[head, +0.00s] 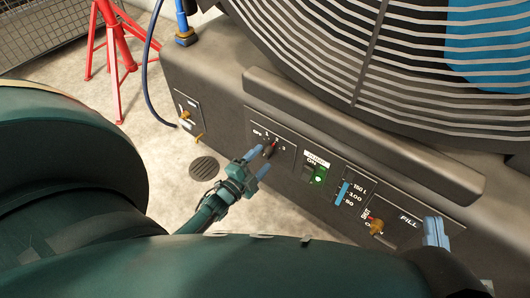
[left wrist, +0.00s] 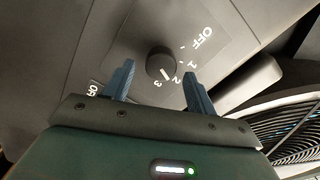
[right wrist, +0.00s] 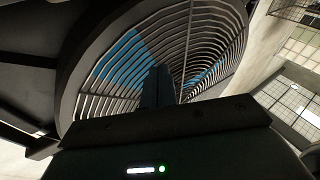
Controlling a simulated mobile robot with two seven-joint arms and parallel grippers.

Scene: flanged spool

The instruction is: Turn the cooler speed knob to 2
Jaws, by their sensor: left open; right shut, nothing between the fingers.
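The cooler speed knob (head: 269,150) is a dark round knob on a panel marked OFF, 1, 2 and 3. The knob also shows in the left wrist view (left wrist: 160,64), where its white mark points between 2 and 3. My left gripper (head: 257,163) is open just in front of the knob. Its fingertips (left wrist: 158,72) appear on either side of the knob, with gaps; I cannot tell whether they reach its depth. My right gripper (head: 436,231) is shut and empty near the FILL panel at the right; its shut fingers show in the right wrist view (right wrist: 158,86).
Right of the knob are a green-lit ON switch (head: 319,175), a blue level gauge (head: 342,192) and a brass valve (head: 376,227). A small panel (head: 187,111) with brass fittings is at left. The fan grille (head: 370,60) rises above. A red stand (head: 115,50) is behind left.

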